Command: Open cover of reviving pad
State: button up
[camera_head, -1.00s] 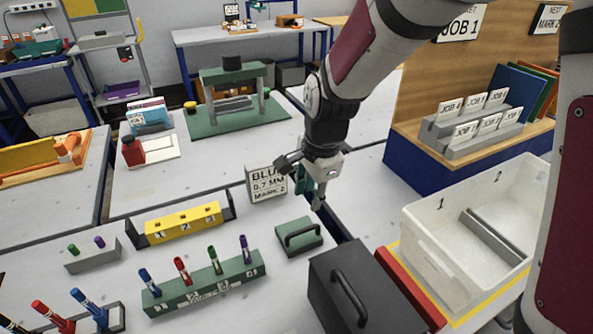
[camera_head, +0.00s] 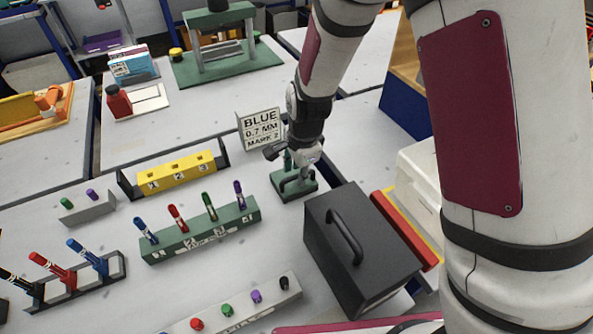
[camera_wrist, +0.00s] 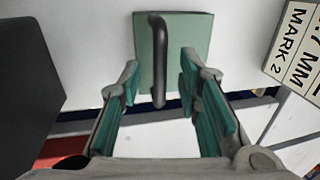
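The reviving pad appears to be the small green box with a dark bar handle on its cover (camera_head: 308,188), on the table below my gripper. In the wrist view the green cover (camera_wrist: 193,30) lies straight ahead, and its dark handle (camera_wrist: 158,60) runs between my fingers. My gripper (camera_head: 297,172) is open, with its teal-padded fingers (camera_wrist: 160,90) apart on either side of the handle. The fingers look close to the cover; I cannot tell whether they touch it. The cover looks shut.
A black box with a handle (camera_head: 375,262) stands close at the right. A sign reading BLUE 0.7 MM MARK 2 (camera_head: 260,130) stands behind the pad. A green rack with several pens (camera_head: 190,244) is at the left, with a yellow block (camera_head: 185,172) behind it.

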jog(key=shift+f, duration=0.25)
grip_shut()
jog(key=shift+w+r, duration=0.1)
